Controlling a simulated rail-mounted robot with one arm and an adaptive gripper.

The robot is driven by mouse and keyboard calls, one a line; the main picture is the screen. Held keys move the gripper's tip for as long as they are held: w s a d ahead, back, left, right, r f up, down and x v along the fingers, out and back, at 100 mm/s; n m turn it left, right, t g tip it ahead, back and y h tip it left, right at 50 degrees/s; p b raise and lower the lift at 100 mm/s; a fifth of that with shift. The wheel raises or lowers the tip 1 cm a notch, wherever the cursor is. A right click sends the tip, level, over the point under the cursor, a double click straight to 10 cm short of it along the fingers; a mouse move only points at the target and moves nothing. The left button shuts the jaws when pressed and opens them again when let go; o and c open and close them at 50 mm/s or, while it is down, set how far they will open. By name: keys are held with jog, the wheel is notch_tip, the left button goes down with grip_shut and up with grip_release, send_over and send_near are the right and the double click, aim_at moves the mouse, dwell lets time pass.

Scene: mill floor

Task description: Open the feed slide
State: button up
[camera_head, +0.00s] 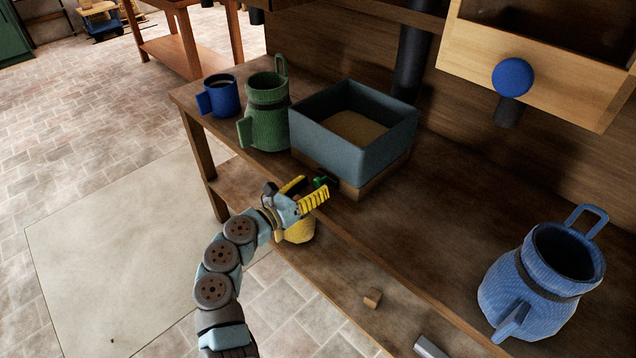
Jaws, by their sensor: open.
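My gripper (315,185), with yellow ridged fingers, is open at the front edge of the bench, by the front of the blue-grey bin. A small green knob (321,182) shows at its fingertips; I cannot tell whether they touch it. The knob sits low at the wooden base (353,189) under the bin (335,152), which holds tan grain. A wooden box (550,75) at the upper right has a blue ball knob (513,77) on its front. No part is clearly marked as the feed slide, and its position cannot be told.
A green jug (267,113) and blue mug (222,95) stand left of the bin. A blue jug (545,280) stands at the bench's right. The bench between bin and blue jug is clear.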

jog(key=v, duration=1)
